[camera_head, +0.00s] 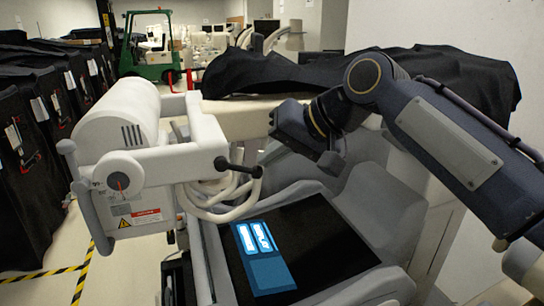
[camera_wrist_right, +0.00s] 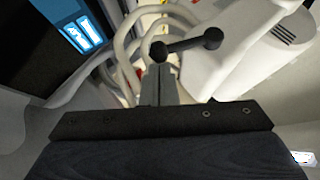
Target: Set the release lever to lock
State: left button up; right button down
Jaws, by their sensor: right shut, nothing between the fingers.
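The release lever (camera_head: 238,168) is a black bar with a ball at each end, on the right side of the white machine head (camera_head: 122,115). In the head view it lies nearly level, tipping slightly down to the right. In the right wrist view the lever (camera_wrist_right: 187,45) lies just beyond my fingertips. My right gripper (camera_head: 276,128) is above and right of the lever, apart from it in the head view. In the wrist view its fingers (camera_wrist_right: 159,70) are shut together and empty. My left gripper is not in view.
Pale looped hoses (camera_head: 215,205) hang below the lever. A dark panel with a lit blue screen (camera_head: 262,255) lies below. A black-covered cart (camera_head: 460,80) stands behind my right arm, and several covered carts (camera_head: 20,170) line the left. A green forklift (camera_head: 150,50) stands far back.

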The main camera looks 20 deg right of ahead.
jog(key=a+f+m+t+y+b, duration=0.3)
jog(key=f+y+b, duration=0.5)
jog(key=b, duration=1.6)
jog(key=shift+a+f+m+y, duration=0.3)
jog(key=shift+a+m+y, duration=0.5)
jog(key=shift+m, duration=0.3)
jog(key=shift+s, duration=0.1)
jog(key=shift+d, duration=0.1)
